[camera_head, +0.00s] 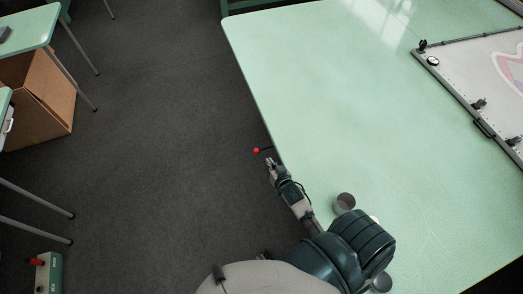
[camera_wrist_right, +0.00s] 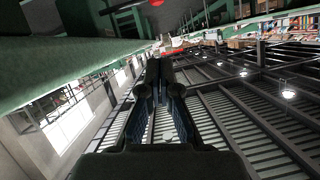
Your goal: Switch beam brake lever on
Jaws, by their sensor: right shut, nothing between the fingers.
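A lever with a red ball knob (camera_head: 256,151) sticks out from the left edge of the green table in the head view. My right gripper (camera_head: 269,161) is just below and to the right of the knob, close to the table's edge. It is shut and empty; whether it touches the lever cannot be told. In the right wrist view the gripper fingers (camera_wrist_right: 158,72) point up the picture, and a small red thing (camera_wrist_right: 175,50) shows just beyond the tips. My left gripper is not in view.
The large green table (camera_head: 330,90) fills the right side. A framed board (camera_head: 475,75) lies on it at the right. A grey cylinder (camera_head: 344,201) stands near my right arm. A cardboard box (camera_head: 40,95) sits under another table.

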